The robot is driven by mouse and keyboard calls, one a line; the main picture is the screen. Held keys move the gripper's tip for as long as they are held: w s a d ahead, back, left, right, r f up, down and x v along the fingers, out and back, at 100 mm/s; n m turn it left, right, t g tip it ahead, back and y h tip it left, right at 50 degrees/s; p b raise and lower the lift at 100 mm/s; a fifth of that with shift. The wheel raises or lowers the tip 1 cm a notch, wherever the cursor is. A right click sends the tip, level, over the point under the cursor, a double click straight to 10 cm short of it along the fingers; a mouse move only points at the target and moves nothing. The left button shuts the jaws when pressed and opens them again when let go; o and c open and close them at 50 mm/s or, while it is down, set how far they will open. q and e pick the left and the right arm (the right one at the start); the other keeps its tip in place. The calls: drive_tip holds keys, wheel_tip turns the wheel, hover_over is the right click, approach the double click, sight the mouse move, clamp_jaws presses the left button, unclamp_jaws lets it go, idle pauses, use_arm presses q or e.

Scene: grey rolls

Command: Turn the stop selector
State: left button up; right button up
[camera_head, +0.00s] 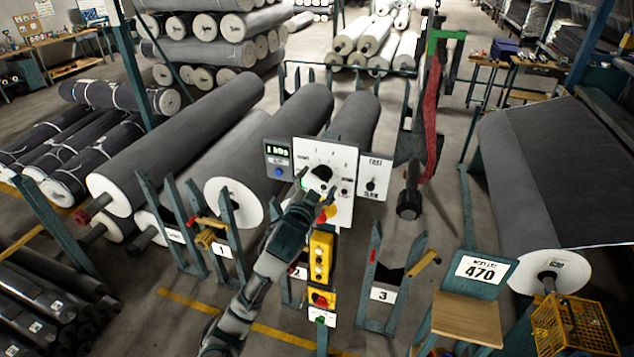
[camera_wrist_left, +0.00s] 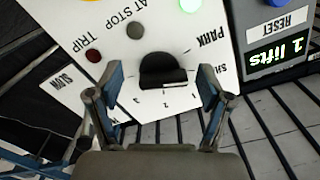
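The stop selector is a black rotary knob (camera_head: 322,173) on a white panel (camera_head: 312,152). In the left wrist view, the knob (camera_wrist_left: 162,70) appears upside down, with PARK and the numbers 1, 2 and 3 around it. My left gripper (camera_head: 318,196) is in front of the panel, just below the knob in the head view. In the left wrist view, its fingers (camera_wrist_left: 155,95) are spread, one to either side of the knob, with visible gaps. The knob's pointing direction is unclear. My right gripper is not in view.
A counter box with a blue RESET button (camera_head: 278,172) reads "1 lifts". A smaller FAST/SLOW panel (camera_head: 375,176) adjoins the right side. A yellow button box (camera_head: 320,258) stands below. A dark hanging tool (camera_head: 409,205) is to the right; grey rolls lie behind.

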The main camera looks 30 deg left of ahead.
use_arm(q)
drive_tip(key=shift+r, duration=0.1)
drive_tip(key=shift+s, duration=0.15)
drive_tip(key=v, duration=0.7)
